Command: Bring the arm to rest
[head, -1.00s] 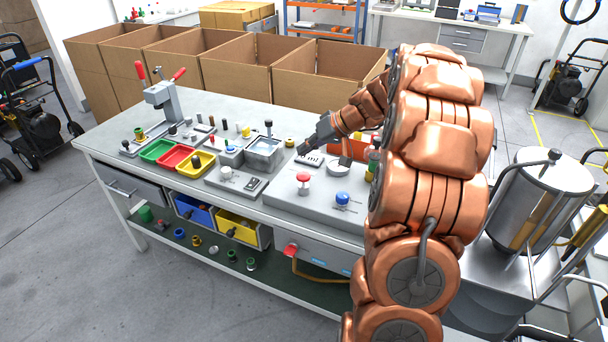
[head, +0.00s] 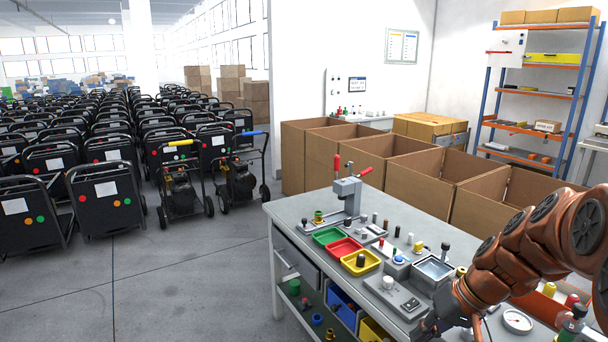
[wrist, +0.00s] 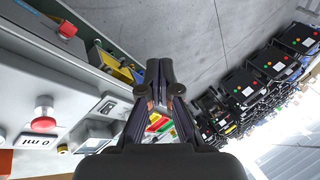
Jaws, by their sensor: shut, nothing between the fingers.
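My copper-coloured arm (head: 530,245) reaches in from the right in the head view, over the right part of the workbench (head: 300,206). My gripper (head: 428,328) shows only in part at the bottom edge of that view. In the wrist view my gripper (wrist: 159,72) points up the picture with its two dark fingers together and nothing between them. It appears to be above the bench's front edge, clear of the things on the bench.
The bench holds green, red (head: 345,249) and yellow trays, a press with red handles (head: 346,190) and a gauge (head: 517,320). Cardboard boxes (head: 415,185) line its far side. Wheeled machines (head: 110,195) crowd the left. The floor (head: 190,280) left of the bench is clear.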

